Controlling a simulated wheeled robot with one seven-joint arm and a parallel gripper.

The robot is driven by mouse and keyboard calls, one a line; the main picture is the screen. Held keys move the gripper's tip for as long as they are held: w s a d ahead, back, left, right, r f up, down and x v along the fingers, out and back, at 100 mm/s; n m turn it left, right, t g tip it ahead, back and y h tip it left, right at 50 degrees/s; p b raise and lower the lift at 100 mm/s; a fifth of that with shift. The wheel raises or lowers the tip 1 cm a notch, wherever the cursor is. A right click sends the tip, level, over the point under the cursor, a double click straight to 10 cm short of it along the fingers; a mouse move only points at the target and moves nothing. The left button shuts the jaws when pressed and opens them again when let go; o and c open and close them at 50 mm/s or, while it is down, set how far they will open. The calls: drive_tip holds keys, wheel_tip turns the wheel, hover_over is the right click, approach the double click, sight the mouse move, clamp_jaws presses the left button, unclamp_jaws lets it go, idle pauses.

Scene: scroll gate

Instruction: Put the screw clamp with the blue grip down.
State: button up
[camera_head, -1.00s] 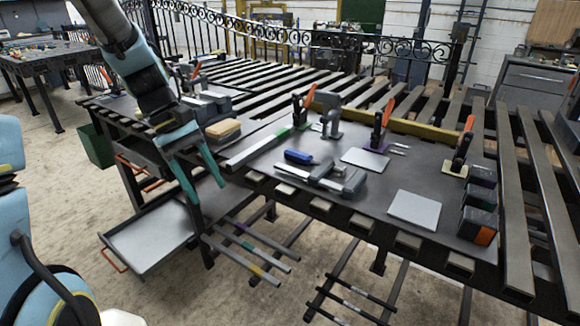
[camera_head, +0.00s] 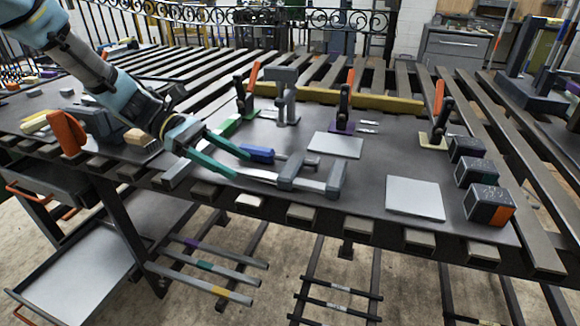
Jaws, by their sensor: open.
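The screw clamp with the blue grip (camera_head: 293,178) lies flat on the dark metal table top (camera_head: 375,180), near its front edge. Its blue grip (camera_head: 258,154) points left and its grey jaws are at the right. My gripper (camera_head: 243,166) has two long teal fingers, spread apart. The fingertips are at the clamp's left end in the picture, one beside the blue grip and one near the bar's end. I cannot tell whether they touch the clamp. Nothing shows held between the fingers.
Upright toggle clamps with orange handles (camera_head: 437,115) stand behind and to the right. Grey plates (camera_head: 414,198) lie on the table, with several dark blocks (camera_head: 489,206) at the right. An orange-ended object (camera_head: 68,132) stands left of my arm. Slats edge the table front.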

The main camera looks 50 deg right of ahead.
sight(258, 173)
drive_tip(key=shift+d+p+x, duration=0.1)
drive_tip(key=shift+p+x, duration=0.2)
drive_tip(key=shift+x, duration=1.05)
drive_tip(key=shift+d+p+x, duration=0.15)
drive_tip(key=shift+p+x, duration=0.15)
drive_tip(key=shift+x, duration=1)
drive_tip(key=shift+r, duration=0.1)
clamp_jaws()
drive_tip(key=shift+r, duration=0.1)
